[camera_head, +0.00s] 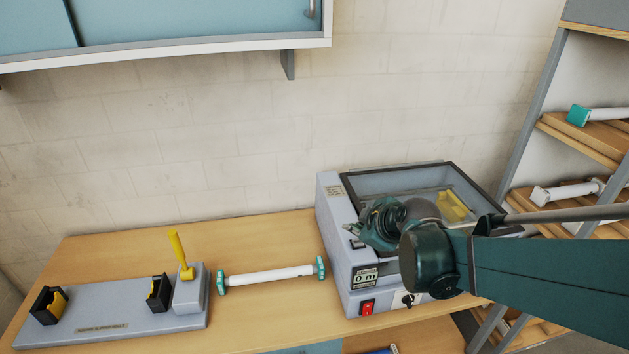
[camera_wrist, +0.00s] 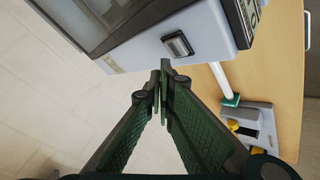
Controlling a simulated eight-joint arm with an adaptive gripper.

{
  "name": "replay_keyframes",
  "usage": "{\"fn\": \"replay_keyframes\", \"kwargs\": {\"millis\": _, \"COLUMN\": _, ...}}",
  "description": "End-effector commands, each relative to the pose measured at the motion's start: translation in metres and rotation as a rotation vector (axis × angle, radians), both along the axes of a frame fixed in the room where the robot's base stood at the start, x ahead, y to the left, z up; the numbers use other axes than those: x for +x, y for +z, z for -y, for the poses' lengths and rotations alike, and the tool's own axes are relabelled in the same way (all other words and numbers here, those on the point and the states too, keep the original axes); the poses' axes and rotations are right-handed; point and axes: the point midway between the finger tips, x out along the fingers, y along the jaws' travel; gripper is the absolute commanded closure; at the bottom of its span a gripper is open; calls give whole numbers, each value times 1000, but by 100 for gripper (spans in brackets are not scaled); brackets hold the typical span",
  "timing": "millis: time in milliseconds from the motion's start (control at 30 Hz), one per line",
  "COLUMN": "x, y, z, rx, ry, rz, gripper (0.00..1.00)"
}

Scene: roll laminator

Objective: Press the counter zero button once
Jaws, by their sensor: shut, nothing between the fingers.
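The laminator (camera_head: 335,215) is a grey machine with a dark-framed clear lid on the right of the bench. Its counter display (camera_head: 366,278) reads "0 m" on the front. A small dark button (camera_head: 357,244) sits on the top face just behind the display. The wrist view shows this button (camera_wrist: 178,44) as a raised grey cap in a dark frame, with no label that I can read. My gripper (camera_wrist: 160,82) is shut and empty, its tips apart from the button in that picture. In the head view my gripper (camera_head: 368,228) is over the laminator's left part, close to the button; its tips are hard to make out.
A red switch (camera_head: 367,307) is on the laminator's front. A white roll with teal ends (camera_head: 270,275) lies left of it. A grey supply stand (camera_head: 130,322) with a yellow lever (camera_head: 178,250) is further left. Shelves with rolls (camera_head: 570,190) stand at right.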

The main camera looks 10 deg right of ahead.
Motion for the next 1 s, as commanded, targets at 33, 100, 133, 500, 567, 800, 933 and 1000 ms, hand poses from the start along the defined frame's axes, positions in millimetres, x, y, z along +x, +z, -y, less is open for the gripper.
{"fn": "replay_keyframes", "kwargs": {"millis": 33, "x": 0, "y": 6, "z": 0, "rx": 0, "ry": 0, "rz": 0, "gripper": 100}}
{"fn": "replay_keyframes", "kwargs": {"millis": 100, "x": 0, "y": 11, "z": 0, "rx": 0, "ry": 0, "rz": 0, "gripper": 100}}
{"fn": "replay_keyframes", "kwargs": {"millis": 133, "x": 0, "y": 13, "z": 0, "rx": 0, "ry": 0, "rz": 0, "gripper": 100}}
{"fn": "replay_keyframes", "kwargs": {"millis": 500, "x": 0, "y": 38, "z": 0, "rx": 0, "ry": 0, "rz": 0, "gripper": 100}}
{"fn": "replay_keyframes", "kwargs": {"millis": 567, "x": 0, "y": 41, "z": 0, "rx": 0, "ry": 0, "rz": 0, "gripper": 100}}
{"fn": "replay_keyframes", "kwargs": {"millis": 800, "x": 0, "y": 44, "z": 0, "rx": 0, "ry": 0, "rz": 0, "gripper": 100}}
{"fn": "replay_keyframes", "kwargs": {"millis": 933, "x": 0, "y": 44, "z": 0, "rx": 0, "ry": 0, "rz": 0, "gripper": 100}}
{"fn": "replay_keyframes", "kwargs": {"millis": 1000, "x": 0, "y": 44, "z": 0, "rx": 0, "ry": 0, "rz": 0, "gripper": 100}}
